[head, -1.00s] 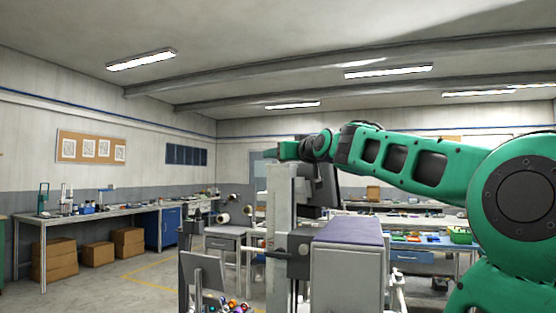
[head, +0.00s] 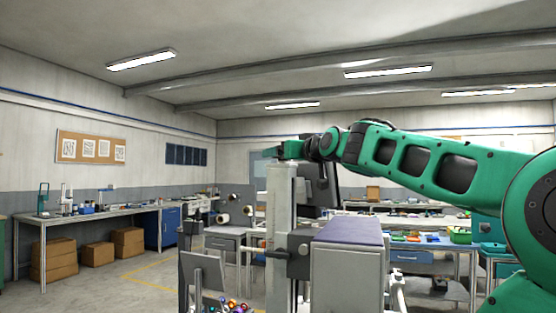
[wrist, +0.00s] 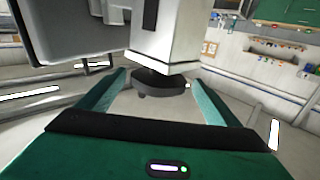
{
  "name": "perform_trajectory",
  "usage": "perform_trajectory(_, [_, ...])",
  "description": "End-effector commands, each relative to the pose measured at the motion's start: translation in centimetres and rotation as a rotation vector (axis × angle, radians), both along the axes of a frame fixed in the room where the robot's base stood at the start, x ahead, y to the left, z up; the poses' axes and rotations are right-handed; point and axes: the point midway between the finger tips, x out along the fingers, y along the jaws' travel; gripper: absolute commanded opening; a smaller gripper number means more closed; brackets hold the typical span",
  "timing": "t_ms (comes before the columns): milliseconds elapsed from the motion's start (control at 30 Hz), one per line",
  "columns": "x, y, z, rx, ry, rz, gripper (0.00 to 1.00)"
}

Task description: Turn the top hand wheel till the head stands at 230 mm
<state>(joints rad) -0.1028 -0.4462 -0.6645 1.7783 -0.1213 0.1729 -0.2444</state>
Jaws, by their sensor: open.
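A tall light-grey column (head: 281,215) stands near the middle of the head view. A dark clamp-like block (head: 298,243) sits partway up it. My gripper (head: 272,152) is at the top of this column. In the wrist view the two green fingers of my gripper (wrist: 159,78) are spread apart. A dark round hand wheel (wrist: 160,86) with a small knob lies between them at the column's end (wrist: 165,45). Gaps show on both sides of the wheel. The wheel is not clear in the head view. I cannot read any scale or head height.
A grey box with a purple top (head: 346,262) stands just right of the column. A monitor-like panel (head: 203,275) and several coloured small parts are at its lower left. A long workbench (head: 110,212) runs along the left wall. Open floor lies in front of that bench.

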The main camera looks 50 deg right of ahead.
Motion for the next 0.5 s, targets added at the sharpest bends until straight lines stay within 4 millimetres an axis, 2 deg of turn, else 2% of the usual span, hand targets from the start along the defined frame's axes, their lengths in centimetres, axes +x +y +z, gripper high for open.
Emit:
perform_trajectory(33, [-1.1,0.2,0.1,0.002,-0.004,-0.002,0.85])
perform_trajectory(200, [-3.9,1.5,0.1,0.0,-0.002,-0.001,0.85])
perform_trajectory(400, [-6.4,2.6,0.0,0.0,-0.001,-0.001,0.85])
perform_trajectory(500, [-7.0,2.9,-0.1,0.0,0.0,0.0,0.85])
